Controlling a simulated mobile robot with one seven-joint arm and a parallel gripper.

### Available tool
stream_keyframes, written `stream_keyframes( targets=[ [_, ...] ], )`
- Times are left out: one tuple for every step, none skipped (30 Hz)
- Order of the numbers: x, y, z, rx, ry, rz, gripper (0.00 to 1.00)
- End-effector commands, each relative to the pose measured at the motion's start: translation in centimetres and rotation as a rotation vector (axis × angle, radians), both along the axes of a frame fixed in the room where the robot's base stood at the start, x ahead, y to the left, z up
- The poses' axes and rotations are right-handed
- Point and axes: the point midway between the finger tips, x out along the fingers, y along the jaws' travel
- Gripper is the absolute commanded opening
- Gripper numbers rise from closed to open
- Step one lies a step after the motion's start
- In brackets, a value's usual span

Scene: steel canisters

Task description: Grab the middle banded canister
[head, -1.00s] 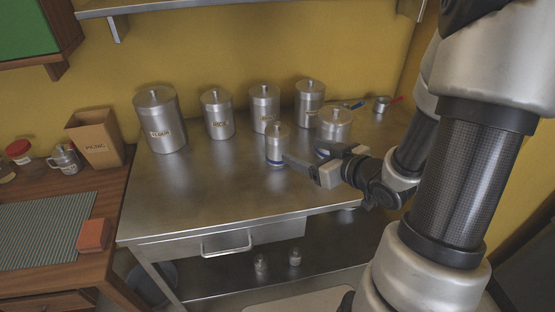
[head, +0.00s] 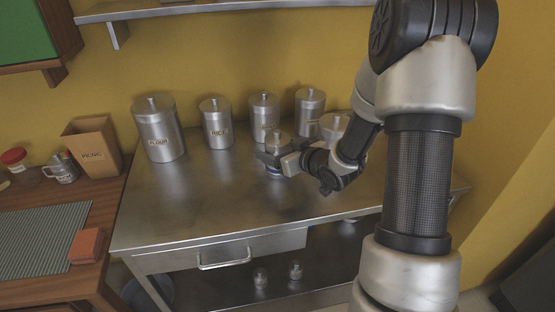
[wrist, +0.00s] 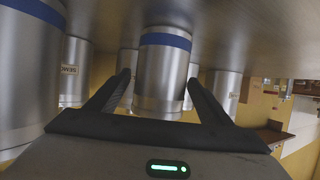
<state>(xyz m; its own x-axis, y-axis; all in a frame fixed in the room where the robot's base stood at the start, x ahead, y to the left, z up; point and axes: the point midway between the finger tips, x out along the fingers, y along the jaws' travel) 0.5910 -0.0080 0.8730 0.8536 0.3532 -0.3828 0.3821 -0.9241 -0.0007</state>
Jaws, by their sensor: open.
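A small steel canister (head: 278,143) with a blue band stands upright near the middle of the steel table. It also shows in the wrist view (wrist: 163,62), band towards the top of the picture, between my two spread fingers. My gripper (head: 273,160) is open around its sides; no firm contact with it can be made out. It also shows in the wrist view (wrist: 158,78). A wider canister (head: 333,124) stands to the right behind my wrist, partly hidden by my arm. A large blue-banded canister (wrist: 25,75) is close on the left in the wrist view.
Behind stand several lidded canisters, among them flour (head: 160,128), rice (head: 216,124) and two more (head: 264,115) (head: 310,104). The steel table (head: 195,205) is clear at its front and left. A wooden counter (head: 104,215) with a cardboard bin (head: 93,148) adjoins on the left.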

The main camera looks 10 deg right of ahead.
Motion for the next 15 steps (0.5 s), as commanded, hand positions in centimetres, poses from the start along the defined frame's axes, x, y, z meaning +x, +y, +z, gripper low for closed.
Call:
stream_keyframes(
  targets=[
    [0.24, 0.12, -0.11, 0.000, 0.000, 0.000, 0.74],
    [0.31, 0.14, -0.11, 0.000, -0.001, 0.000, 0.74],
    [0.34, 0.15, -0.09, 0.000, -0.001, 0.000, 0.74],
    [0.34, 0.14, -0.08, 0.000, -0.001, 0.000, 0.74],
    [0.33, 0.14, -0.06, 0.000, 0.000, 0.000, 0.74],
    [0.32, 0.13, -0.07, -0.001, 0.000, 0.000, 0.74],
    [0.32, 0.13, -0.07, 0.000, 0.000, 0.000, 0.74],
    [0.31, 0.13, -0.06, -0.001, 0.000, 0.000, 0.72],
    [0.30, 0.13, -0.07, -0.001, 0.000, 0.000, 0.65],
    [0.29, 0.12, -0.07, -0.001, 0.000, 0.000, 0.60],
    [0.29, 0.12, -0.07, -0.001, 0.000, 0.000, 0.55],
    [0.29, 0.13, -0.08, -0.001, 0.000, 0.000, 0.49],
    [0.28, 0.12, -0.07, -0.001, 0.000, 0.000, 0.44],
    [0.28, 0.12, -0.07, -0.001, 0.000, 0.000, 0.38],
    [0.28, 0.12, -0.07, -0.001, 0.000, 0.000, 0.32]
  ],
)
